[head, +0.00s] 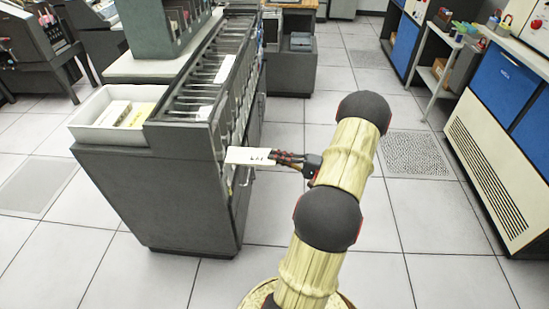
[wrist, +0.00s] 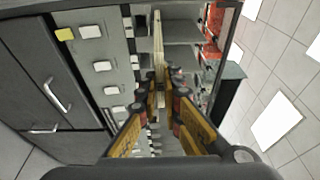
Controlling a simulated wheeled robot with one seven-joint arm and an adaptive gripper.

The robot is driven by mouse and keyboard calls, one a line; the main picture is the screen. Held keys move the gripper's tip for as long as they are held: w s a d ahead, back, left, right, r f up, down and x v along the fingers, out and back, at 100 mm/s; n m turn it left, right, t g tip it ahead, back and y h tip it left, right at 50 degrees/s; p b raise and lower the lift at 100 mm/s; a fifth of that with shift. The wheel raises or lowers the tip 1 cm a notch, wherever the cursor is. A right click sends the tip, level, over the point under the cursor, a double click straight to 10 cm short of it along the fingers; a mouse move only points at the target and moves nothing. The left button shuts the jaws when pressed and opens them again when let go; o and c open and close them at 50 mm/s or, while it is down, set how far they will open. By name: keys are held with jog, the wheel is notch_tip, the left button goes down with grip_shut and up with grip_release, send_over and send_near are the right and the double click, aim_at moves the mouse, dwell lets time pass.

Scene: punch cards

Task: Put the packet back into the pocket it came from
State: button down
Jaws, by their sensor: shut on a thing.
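My gripper (head: 290,158) is shut on a white packet (head: 250,156) with dark marks, held out to the left. The packet is beside the upper side of the grey sorter cabinet (head: 165,195); I cannot tell whether they touch. In the wrist view, the fingers (wrist: 160,82) grip the packet, seen edge-on as a thin cream strip (wrist: 158,38). A row of dark pockets (head: 197,90) runs along the cabinet's top, some with pale cards. Which pocket the packet came from does not show.
A white tray (head: 88,136) with cards sits at the cabinet's near left end. A grey upright unit (head: 150,35) stands behind the pocket row. A blue-fronted machine (head: 505,90) stands at the right. The tiled floor (head: 420,215) between is clear.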

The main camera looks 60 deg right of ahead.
jog(key=shift+w, duration=0.1)
send_near(218, 158)
jog(key=shift+w+a+r, duration=0.5)
jog(key=shift+w+r, duration=0.3)
jog(key=shift+w, duration=0.55)
jog(key=shift+w+a+r, duration=0.55)
jog(key=shift+w+r, duration=0.2)
jog(key=shift+w, duration=0.6)
jog(key=shift+w+a+r, duration=0.5)
jog(key=shift+w+r, duration=0.3)
jog(key=shift+w, duration=0.5)
jog(key=shift+f, duration=0.2)
jog(key=shift+f, duration=0.75)
jog(key=c, duration=1.9)
grip_release()
